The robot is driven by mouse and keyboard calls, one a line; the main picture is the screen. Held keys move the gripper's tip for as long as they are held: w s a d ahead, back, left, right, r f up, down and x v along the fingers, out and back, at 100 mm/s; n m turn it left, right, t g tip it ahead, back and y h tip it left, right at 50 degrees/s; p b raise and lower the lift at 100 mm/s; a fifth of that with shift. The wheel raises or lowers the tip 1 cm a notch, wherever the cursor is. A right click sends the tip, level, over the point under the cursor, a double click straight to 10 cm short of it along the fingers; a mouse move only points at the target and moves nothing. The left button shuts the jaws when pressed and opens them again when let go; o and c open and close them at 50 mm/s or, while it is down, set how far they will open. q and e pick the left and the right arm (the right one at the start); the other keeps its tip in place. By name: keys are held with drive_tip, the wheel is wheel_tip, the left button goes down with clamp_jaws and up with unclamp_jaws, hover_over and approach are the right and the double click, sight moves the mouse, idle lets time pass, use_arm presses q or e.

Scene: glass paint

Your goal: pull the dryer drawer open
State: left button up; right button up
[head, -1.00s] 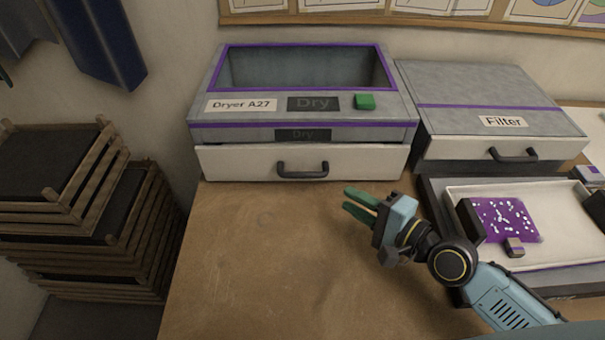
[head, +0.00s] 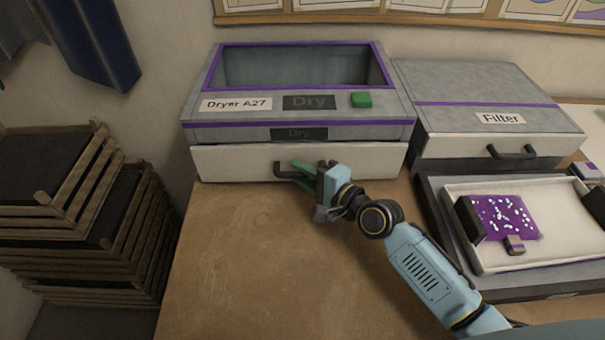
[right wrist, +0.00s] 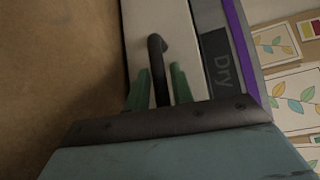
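The dryer (head: 230,128) is a grey box with purple trim, labelled "Dryer A27", at the back of the table. Its white drawer (head: 232,162) looks shut, flush under the body. A dark handle (head: 280,169) sits on the drawer front; its right part is hidden by my right gripper (head: 299,174). In the right wrist view, the handle (right wrist: 157,60) runs between the two green fingers of my right gripper (right wrist: 159,88). The fingers are apart, one on each side of the handle, with a gap visible to each. My left gripper is not in view.
A filter box (head: 470,90) with its own handle (head: 512,153) stands right of the dryer. A tray (head: 545,245) with a purple speckled piece (head: 505,217) lies in front of it. Wooden racks (head: 85,220) stand at left. The table (head: 240,270) before the drawer is clear.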

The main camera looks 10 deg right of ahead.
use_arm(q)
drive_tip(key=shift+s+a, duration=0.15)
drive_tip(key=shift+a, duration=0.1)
use_arm(e)
drive_tip(key=shift+w, duration=0.1)
clamp_jaws()
drive_tip(key=shift+a, duration=0.1)
